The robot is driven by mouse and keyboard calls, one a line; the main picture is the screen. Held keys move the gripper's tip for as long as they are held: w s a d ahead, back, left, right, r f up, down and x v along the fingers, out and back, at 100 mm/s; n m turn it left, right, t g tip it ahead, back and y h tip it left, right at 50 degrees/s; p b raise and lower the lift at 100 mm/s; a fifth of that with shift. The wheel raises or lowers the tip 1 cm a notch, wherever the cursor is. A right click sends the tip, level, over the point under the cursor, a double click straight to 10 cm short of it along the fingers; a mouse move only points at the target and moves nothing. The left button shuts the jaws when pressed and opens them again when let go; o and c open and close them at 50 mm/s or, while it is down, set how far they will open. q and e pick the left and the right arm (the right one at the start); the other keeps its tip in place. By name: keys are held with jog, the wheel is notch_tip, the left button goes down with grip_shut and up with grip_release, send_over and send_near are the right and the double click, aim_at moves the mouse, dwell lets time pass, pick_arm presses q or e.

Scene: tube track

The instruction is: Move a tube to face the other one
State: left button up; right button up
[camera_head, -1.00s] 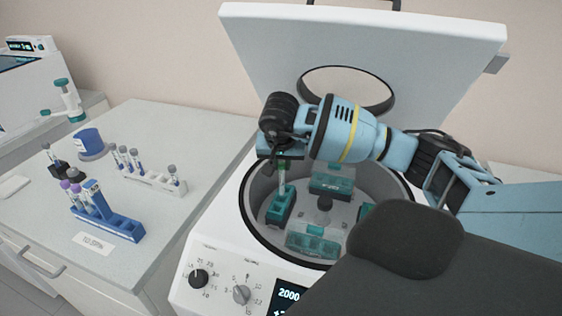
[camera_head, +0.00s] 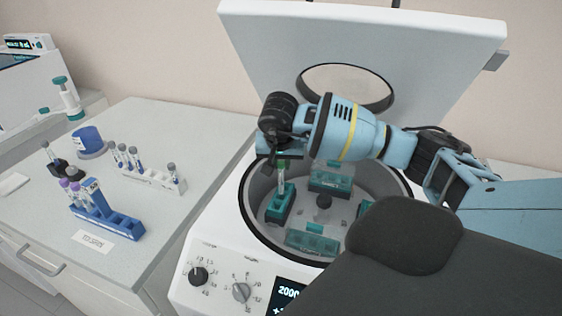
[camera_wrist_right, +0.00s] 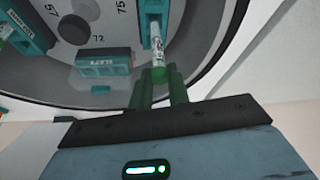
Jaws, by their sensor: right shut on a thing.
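My right gripper (camera_head: 282,156) is over the left part of the open centrifuge bowl. In the right wrist view its green fingers (camera_wrist_right: 162,90) are shut on the green cap of a tube (camera_wrist_right: 158,44). This tube (camera_head: 281,178) stands upright, its lower end at or in the left teal bucket (camera_head: 278,207); how deep it sits is hard to tell. Another tube with a green cap (camera_wrist_right: 5,29) shows at the left edge of the right wrist view, at a different teal bucket (camera_wrist_right: 26,32). My left gripper is not in view.
The centrifuge lid (camera_head: 430,50) stands open behind the bowl. More teal buckets (camera_head: 331,179) sit around the rotor hub (camera_head: 323,202). A blue rack (camera_head: 120,225) and a white rack (camera_head: 155,180) with tubes stand on the left counter. My dark arm link hides the bowl's front right.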

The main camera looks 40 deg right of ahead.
aim_at(281, 176)
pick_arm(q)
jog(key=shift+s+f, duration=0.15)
pick_arm(e)
jog(key=shift+f, duration=0.35)
